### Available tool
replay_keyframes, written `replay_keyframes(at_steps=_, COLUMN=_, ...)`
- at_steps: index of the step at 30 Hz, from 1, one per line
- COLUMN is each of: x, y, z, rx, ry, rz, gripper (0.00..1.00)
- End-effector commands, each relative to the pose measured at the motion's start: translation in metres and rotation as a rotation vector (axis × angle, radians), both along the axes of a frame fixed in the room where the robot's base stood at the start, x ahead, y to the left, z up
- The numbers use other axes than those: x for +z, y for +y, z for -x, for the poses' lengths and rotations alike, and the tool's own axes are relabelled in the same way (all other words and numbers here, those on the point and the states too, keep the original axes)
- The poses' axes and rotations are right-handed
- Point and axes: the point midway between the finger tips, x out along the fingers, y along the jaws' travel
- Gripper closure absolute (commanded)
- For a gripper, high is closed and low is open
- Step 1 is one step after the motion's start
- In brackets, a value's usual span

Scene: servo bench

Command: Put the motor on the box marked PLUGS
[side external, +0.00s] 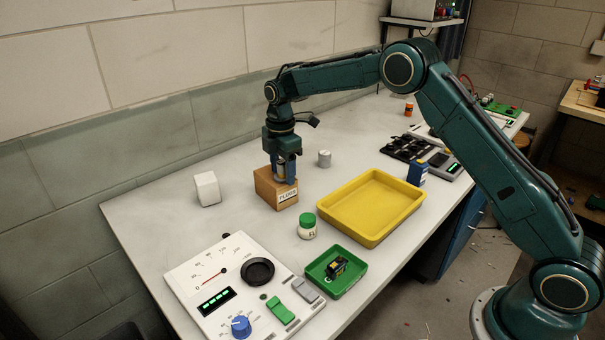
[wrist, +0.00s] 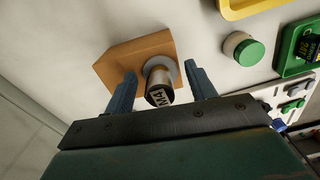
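The motor (wrist: 158,78), a silver cylinder with a wide round flange and a dark end marked M4, stands on the orange-brown box. The box (side external: 270,196) has a white label reading PLUGS; its top also shows in the wrist view (wrist: 121,65). My gripper (side external: 283,178) is right over the box, pointing down. In the wrist view my gripper's fingers (wrist: 161,86) are spread on both sides of the motor, with a gap on each side. The motor looks upright; in the side view the fingers partly hide it.
A white cube (side external: 207,188) and a grey cylinder (side external: 324,158) flank the box. A green-lidded jar (side external: 307,226), a yellow tray (side external: 414,203) and a green tray (side external: 344,291) holding a small black part (side external: 336,267) stand nearby. A meter panel (side external: 205,263) lies in front.

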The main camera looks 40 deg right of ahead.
Motion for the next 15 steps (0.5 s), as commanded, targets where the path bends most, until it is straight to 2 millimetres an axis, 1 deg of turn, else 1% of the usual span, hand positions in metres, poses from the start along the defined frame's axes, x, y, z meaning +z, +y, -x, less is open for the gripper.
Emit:
replay_keyframes(at_steps=10, x=0.0007, y=0.0, z=0.0001, rx=0.0, ry=0.0, rz=0.0, gripper=0.4)
replay_keyframes(at_steps=15, x=0.0071, y=0.0, z=-0.0002, rx=0.0, ry=0.0, rz=0.0, gripper=0.4)
